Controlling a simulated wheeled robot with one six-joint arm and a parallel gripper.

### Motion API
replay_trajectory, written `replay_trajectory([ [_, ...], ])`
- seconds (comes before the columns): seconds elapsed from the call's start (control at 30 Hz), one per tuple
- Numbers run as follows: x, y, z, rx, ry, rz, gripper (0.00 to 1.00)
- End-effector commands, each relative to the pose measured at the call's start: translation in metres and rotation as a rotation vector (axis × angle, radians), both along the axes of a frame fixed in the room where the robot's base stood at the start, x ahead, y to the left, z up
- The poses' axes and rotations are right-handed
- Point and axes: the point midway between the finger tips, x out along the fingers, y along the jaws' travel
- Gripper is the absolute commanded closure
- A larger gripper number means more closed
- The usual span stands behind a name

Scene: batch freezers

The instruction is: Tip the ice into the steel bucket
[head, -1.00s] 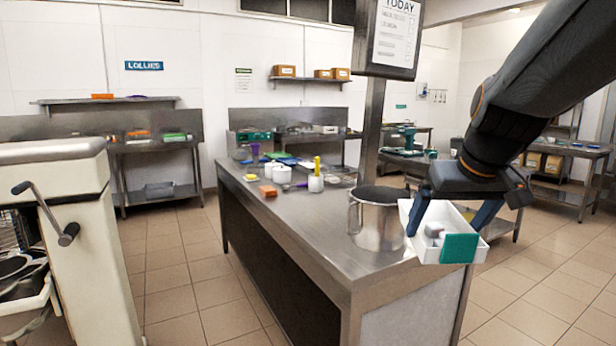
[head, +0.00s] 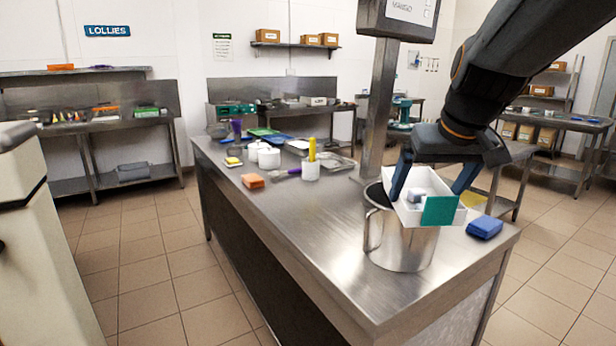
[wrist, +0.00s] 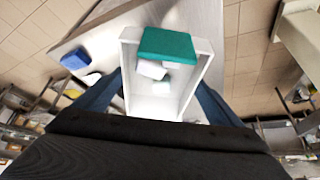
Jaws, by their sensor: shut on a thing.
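My gripper (head: 428,180) is shut on a white tray (head: 411,212), with its dark blue fingers on either side. The tray has a green patch on its front wall and holds a few pale ice cubes (head: 416,196). The steel bucket (head: 402,248) stands upright on the steel counter, its handle to the left. In the head view the tray is over the bucket's mouth and hides much of it. In the wrist view the ice (wrist: 152,71) lies near the tray's green end (wrist: 166,45). The bucket is not clearly visible there.
A blue block (head: 485,228) lies on the counter right of the bucket. A steel post (head: 378,110) with a screen rises behind it. An orange block (head: 253,181), white pots and a yellow-handled tool stand farther left. The counter's front middle (head: 310,240) is clear.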

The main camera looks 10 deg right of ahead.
Motion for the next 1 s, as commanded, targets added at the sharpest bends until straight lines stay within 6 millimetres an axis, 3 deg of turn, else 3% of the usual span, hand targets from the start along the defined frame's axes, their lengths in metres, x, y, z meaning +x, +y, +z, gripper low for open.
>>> replay_trajectory([
  [1.0, 0.014, -0.001, 0.019, 0.088, 0.492, 0.003, 0.35],
])
